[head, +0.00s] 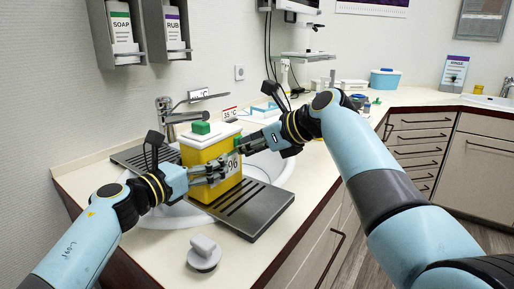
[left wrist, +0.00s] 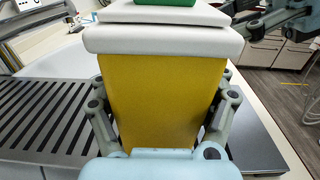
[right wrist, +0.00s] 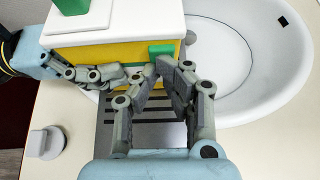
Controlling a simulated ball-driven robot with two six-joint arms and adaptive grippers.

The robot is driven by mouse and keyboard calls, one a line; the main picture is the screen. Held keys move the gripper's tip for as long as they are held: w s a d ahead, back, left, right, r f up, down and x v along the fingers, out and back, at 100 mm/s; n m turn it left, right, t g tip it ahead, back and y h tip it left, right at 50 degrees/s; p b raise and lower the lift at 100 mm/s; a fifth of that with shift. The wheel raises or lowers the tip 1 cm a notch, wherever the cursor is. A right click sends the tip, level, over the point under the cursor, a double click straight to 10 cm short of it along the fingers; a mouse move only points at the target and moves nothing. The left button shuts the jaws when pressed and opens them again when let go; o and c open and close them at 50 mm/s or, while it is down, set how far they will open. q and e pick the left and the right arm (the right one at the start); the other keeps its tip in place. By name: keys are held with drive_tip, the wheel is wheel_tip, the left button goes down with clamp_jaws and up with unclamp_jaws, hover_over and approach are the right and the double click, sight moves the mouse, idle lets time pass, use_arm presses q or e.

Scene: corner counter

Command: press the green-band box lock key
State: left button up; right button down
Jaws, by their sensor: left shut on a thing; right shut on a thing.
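The yellow box (head: 200,155) with a white lid (head: 212,134) and a green block on top (head: 201,128) stands by the sink. My left gripper (head: 216,172) is shut on the box's lower body; in the left wrist view its fingers flank the yellow wall (left wrist: 162,95). A green lock key (right wrist: 166,49) sits on the box's side under the lid. My right gripper (right wrist: 160,70) has its fingertips together at the key's lower edge, shut on it as far as I can tell. The fingertips partly hide the contact.
The box is beside the round white sink (right wrist: 255,60) and a dark slotted drainer (head: 250,208). A grey-white knobbed object (head: 204,252) stands on the front counter. A tap (head: 170,115) is behind, and soap dispensers (head: 120,28) hang on the wall.

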use_arm(q)
drive_tip(key=shift+d+f, duration=0.1)
drive_tip(key=shift+d, duration=0.05)
use_arm(e)
drive_tip(key=d+f+v, duration=0.1)
drive_tip(key=v, duration=1.2)
drive_tip(key=shift+s+f, duration=0.25)
drive_tip(key=shift+s, duration=0.1)
drive_tip(key=shift+d, duration=0.15)
use_arm(q)
drive_tip(key=o, duration=1.5)
drive_tip(key=shift+s, duration=0.1)
